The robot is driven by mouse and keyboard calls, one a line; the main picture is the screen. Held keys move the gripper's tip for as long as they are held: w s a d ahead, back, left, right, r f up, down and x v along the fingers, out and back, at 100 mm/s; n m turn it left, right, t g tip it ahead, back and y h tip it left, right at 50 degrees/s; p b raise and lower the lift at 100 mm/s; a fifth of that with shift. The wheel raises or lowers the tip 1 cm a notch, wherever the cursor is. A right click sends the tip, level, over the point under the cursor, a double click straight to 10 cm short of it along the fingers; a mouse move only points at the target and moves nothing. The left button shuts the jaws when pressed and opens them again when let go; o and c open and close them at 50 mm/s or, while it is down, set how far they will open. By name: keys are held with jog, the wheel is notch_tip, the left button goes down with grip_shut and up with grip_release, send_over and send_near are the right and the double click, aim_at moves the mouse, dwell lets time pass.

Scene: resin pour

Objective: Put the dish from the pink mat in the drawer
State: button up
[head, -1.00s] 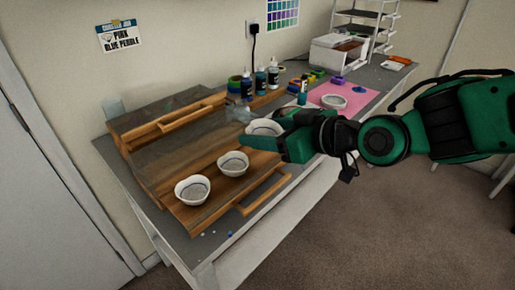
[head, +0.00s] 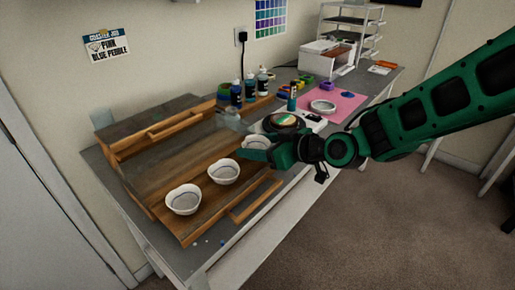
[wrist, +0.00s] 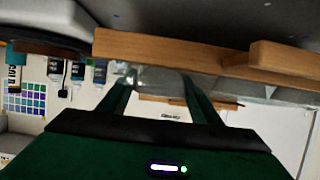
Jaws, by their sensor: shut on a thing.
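My gripper (head: 268,153) is shut on a white dish (head: 253,141) at the far right end of the open wooden drawer (head: 205,222). My jaws cover part of this dish, and I cannot tell whether it touches the wood. Two similar white dishes, a near one (head: 183,200) and a middle one (head: 223,172), stand in the drawer, apart from each other. A pale round dish (head: 322,107) lies on the pink mat (head: 347,101) farther back. In the wrist view my fingers (wrist: 160,88) reach toward the wooden drawer front (wrist: 165,50).
Dark bottles (head: 236,93) stand by the wall behind the drawer. A scale (head: 312,123) with a round coloured piece is just beyond my gripper. A white box (head: 325,57) and rack stand at the back. The drawer handle (head: 257,199) juts out in front.

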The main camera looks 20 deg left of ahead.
jog(key=shift+f, duration=0.5)
jog(key=shift+f, duration=0.1)
jog(key=o, duration=1.1)
